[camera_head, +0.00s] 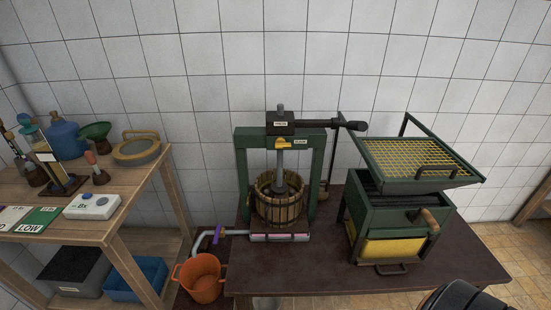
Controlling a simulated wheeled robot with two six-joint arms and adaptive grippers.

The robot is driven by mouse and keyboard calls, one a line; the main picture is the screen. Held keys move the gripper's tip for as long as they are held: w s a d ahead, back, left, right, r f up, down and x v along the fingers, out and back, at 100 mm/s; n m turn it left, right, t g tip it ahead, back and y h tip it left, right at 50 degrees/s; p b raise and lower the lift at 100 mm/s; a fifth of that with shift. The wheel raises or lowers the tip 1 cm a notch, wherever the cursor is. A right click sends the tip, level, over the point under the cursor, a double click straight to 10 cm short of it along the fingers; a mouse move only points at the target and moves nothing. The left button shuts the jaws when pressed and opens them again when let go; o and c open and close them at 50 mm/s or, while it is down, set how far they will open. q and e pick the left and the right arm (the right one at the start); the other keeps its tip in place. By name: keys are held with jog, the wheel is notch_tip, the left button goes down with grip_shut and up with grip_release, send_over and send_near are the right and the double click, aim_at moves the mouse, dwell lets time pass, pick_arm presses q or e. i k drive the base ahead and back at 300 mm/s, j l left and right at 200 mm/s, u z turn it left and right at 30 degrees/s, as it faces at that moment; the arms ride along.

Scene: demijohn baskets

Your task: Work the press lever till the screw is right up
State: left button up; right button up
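The press (243,165) has a green frame and stands on the dark table against the tiled wall. Its black ratchet head (280,123) sits on top of the crossbar with a small label. The press lever (325,123) runs from the head to the right and ends in a dark knob. The grey screw (280,175) goes down from the crossbar into the slatted wooden basket (280,207); its lower end is hidden there. A short tip of it shows above the head. A yellow piece (283,143) sits on the crossbar beside a label. Neither gripper shows.
A green crusher (375,215) with a yellow-mesh hopper (415,155) and crank stands right of the press. An orange bucket (202,280) stands below the spout at left. A wooden shelf (120,225) with bottles, funnel and sieve is at far left. A dark rounded part, probably mine, shows bottom right.

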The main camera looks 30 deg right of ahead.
aim_at(359, 126)
jog(key=i+j, duration=0.15)
jog(key=j, duration=0.2)
jog(key=i+j, duration=0.2)
jog(key=j, duration=0.15)
jog(key=i+j, duration=0.15)
jog(key=j, duration=0.2)
jog(key=z, duration=1.7)
